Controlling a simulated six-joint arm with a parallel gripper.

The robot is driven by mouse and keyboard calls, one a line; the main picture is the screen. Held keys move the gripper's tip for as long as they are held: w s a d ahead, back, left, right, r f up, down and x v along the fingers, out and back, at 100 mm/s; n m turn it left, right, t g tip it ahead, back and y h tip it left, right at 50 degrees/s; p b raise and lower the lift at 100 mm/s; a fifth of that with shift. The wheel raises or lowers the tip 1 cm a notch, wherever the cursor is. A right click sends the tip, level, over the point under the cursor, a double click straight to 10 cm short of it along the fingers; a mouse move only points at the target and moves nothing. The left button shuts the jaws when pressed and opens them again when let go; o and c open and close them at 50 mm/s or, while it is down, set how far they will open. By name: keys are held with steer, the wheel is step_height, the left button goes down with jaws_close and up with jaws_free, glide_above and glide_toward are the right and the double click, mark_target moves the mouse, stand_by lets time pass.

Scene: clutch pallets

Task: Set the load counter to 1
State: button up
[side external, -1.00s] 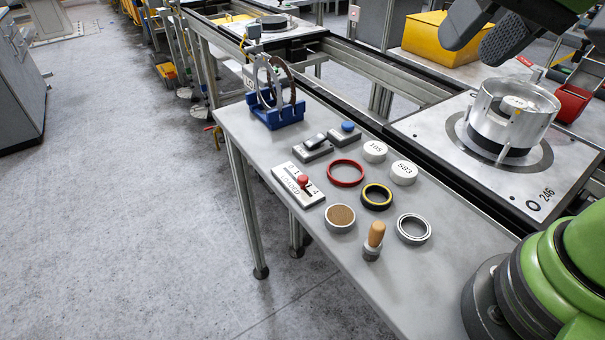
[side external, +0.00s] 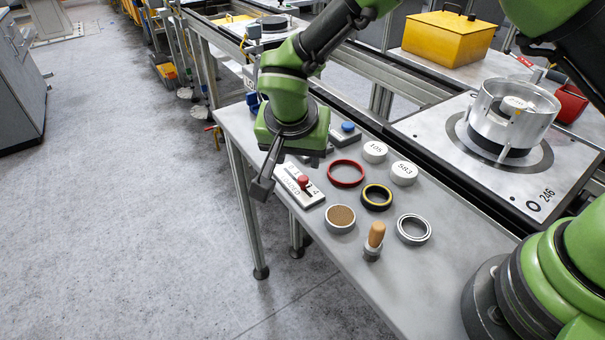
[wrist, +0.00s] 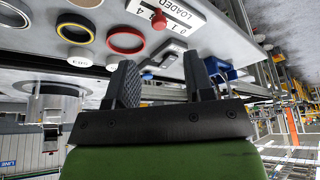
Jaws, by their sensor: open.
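The load counter (side external: 312,199) is a white plate marked LOADED with a row of digits and a red knob (side external: 303,180). It lies near the left edge of the grey table. The knob stands partway along the row; its exact digit is unclear. In the wrist view the counter (wrist: 187,14) is at the top, with its red knob (wrist: 158,23) beside the digits. My gripper (wrist: 162,82) is open and empty, its two dark fingers apart. In the side view it is above the counter's left end, with one finger clearly visible and the other partly hidden. It is apart from the knob.
Near the counter are a red ring (side external: 346,173), a yellow-black ring (side external: 377,197), a grey ring (side external: 413,229), a brown-topped disc (side external: 340,218) and a wooden-handled tool (side external: 375,240). White discs 105 (side external: 375,151) and 583 (side external: 404,172) lie behind. My arm hides most of the blue rack.

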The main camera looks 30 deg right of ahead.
mark_target(303, 178)
steer(key=x, duration=0.8)
steer(key=shift+d+f, duration=0.1)
steer(key=shift+f, duration=0.2)
steer(key=shift+w, duration=0.1)
jaws_close()
